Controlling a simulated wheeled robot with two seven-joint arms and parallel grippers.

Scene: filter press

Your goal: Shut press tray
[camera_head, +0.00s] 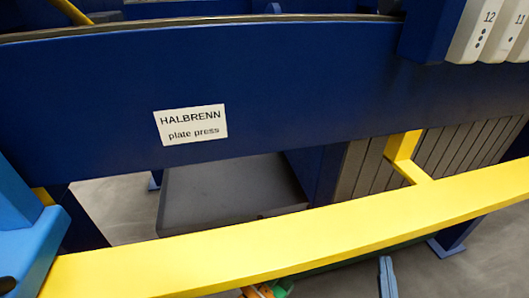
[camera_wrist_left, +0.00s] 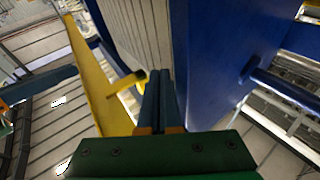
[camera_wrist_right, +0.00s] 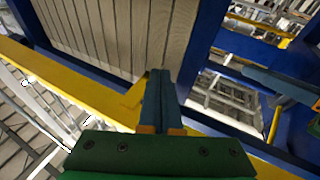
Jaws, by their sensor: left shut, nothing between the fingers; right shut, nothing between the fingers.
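A grey flat-topped tray (camera_head: 225,195) shows in the head view, under the press's blue side beam (camera_head: 280,85) labelled "HALBRENN plate press". The yellow bar crosses in front of it, so its near side is partly hidden. My right gripper (camera_head: 388,275) shows as shut blue fingers at the bottom edge, below the yellow bar. In the right wrist view its fingers (camera_wrist_right: 160,74) are together and empty, under the ribbed grey plates. In the left wrist view my left gripper (camera_wrist_left: 160,74) is also shut and empty, near plates and a blue beam. I cannot make out the tray in the wrist views.
The long yellow bar (camera_head: 300,235) runs across the front of the press, with a yellow bracket (camera_head: 403,160) joining it. Ribbed grey plates (camera_head: 450,155) stand at the right. Numbered white blocks (camera_head: 478,30) sit at top right. Grey floor (camera_head: 115,205) shows at left.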

